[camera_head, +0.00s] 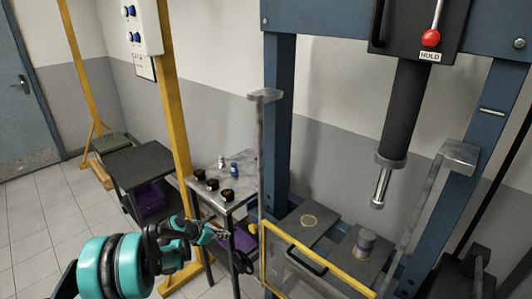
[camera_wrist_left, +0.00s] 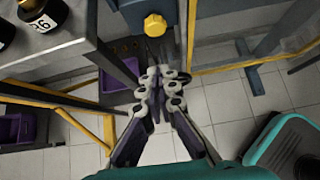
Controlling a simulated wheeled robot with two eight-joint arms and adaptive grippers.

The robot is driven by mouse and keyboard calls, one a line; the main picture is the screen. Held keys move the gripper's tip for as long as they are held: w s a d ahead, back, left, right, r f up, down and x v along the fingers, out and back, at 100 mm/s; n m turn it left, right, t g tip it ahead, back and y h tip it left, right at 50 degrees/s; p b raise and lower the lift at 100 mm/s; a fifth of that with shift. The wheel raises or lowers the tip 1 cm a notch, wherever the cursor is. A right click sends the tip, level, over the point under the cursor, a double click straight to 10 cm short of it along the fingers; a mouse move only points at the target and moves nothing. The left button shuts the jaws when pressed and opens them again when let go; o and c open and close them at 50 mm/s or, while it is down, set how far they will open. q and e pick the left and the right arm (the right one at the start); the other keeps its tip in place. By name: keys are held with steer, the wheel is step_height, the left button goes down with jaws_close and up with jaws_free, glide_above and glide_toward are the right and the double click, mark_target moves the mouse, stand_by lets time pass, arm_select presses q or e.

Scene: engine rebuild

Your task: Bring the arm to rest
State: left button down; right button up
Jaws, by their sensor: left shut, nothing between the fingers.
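My left arm comes in from the lower left of the head view. Its gripper (camera_head: 222,234) is in front of the small metal table (camera_head: 233,192), near the table's lower front side. In the left wrist view the two fingers (camera_wrist_left: 161,78) are closed together with nothing between them. They are above the floor, with the table edge to the left and a yellow knob (camera_wrist_left: 155,24) beyond the tips. I cannot tell if the fingers touch anything there. My right gripper is in neither view.
A blue press frame (camera_head: 277,125) stands to the right, with a yellow-railed guard (camera_head: 318,262) low in front. Several dark jars and a blue bottle (camera_head: 234,169) stand on the metal table. A dark cart (camera_head: 140,162) is further left. Tiled floor (camera_head: 50,225) is clear at left.

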arm_select(q)
steer(key=s+d+r+m+g+y, duration=0.1)
steer(key=s+d+r+m+y, duration=0.3)
steer(key=s+r+m, duration=1.15)
steer(key=s+d+f+m+y, duration=0.1)
steer(key=s+f+m+y, duration=0.1)
steer(key=s+m, duration=1)
steer(key=shift+s+d+f+m+t, duration=0.15)
steer(key=shift+s+m+t, duration=0.2)
steer(key=shift+s, duration=3.65)
